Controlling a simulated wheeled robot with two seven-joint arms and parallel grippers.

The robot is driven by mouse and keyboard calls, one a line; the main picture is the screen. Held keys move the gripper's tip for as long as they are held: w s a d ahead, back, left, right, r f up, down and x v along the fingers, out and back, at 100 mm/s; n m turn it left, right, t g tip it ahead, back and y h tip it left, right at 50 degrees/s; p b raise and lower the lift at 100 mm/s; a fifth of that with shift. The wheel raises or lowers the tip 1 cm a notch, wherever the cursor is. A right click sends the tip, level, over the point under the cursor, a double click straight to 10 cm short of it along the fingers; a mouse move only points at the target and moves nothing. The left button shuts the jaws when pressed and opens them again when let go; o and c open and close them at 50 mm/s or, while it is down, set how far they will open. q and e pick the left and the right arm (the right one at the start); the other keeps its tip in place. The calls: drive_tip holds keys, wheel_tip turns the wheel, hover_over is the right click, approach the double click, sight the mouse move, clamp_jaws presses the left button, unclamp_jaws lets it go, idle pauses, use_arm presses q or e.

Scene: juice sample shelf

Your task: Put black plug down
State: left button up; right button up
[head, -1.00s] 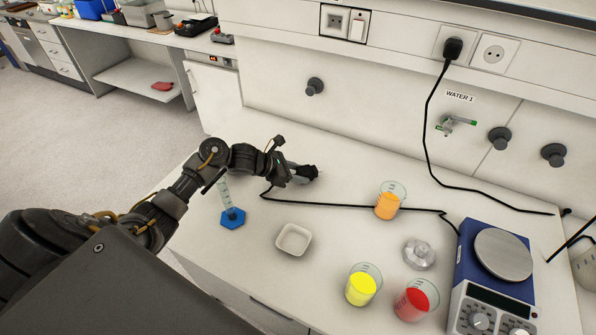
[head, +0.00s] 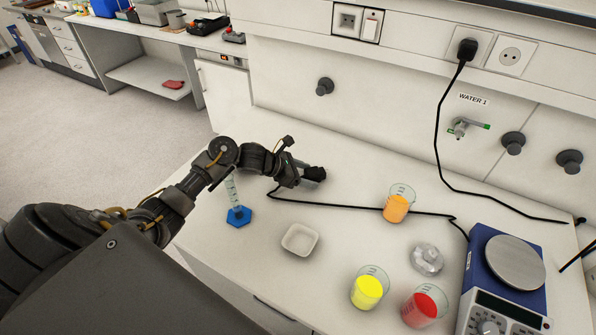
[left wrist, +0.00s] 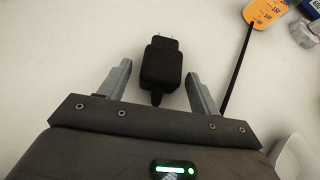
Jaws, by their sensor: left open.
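The black plug (left wrist: 161,65) lies on the white bench between the two fingers of my left gripper (left wrist: 157,72). In the left wrist view the fingers are spread, with a clear gap on each side of the plug. Its two pins point away from the gripper. In the head view my left gripper (head: 299,175) is low over the bench, with the dark plug (head: 315,173) at its tip. A black cord (head: 335,205) runs from there across the bench to the right. My right gripper is not in view.
A white dish (head: 300,240), a blue-based cylinder (head: 238,214) and an orange beaker (head: 396,208) stand nearby. Yellow (head: 368,290) and red (head: 420,307) beakers, a glass stopper (head: 427,259) and a blue scale (head: 500,275) are further right. The bench behind the cord is clear.

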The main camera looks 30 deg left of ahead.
use_arm(q)
drive_tip(key=shift+r+p, duration=0.5)
drive_tip(key=b+v, duration=0.1)
drive_tip(key=v, duration=0.2)
drive_tip(key=b+v, duration=0.1)
drive_tip(key=v, duration=0.3)
drive_tip(key=b+v, duration=0.2)
drive_tip(key=v, duration=0.1)
drive_tip(key=shift+s+a, duration=0.3)
drive_tip(key=shift+s, duration=0.05)
drive_tip(key=shift+s+a+r, duration=0.25)
drive_tip(key=shift+s+r, duration=0.1)
drive_tip(key=shift+r, duration=0.05)
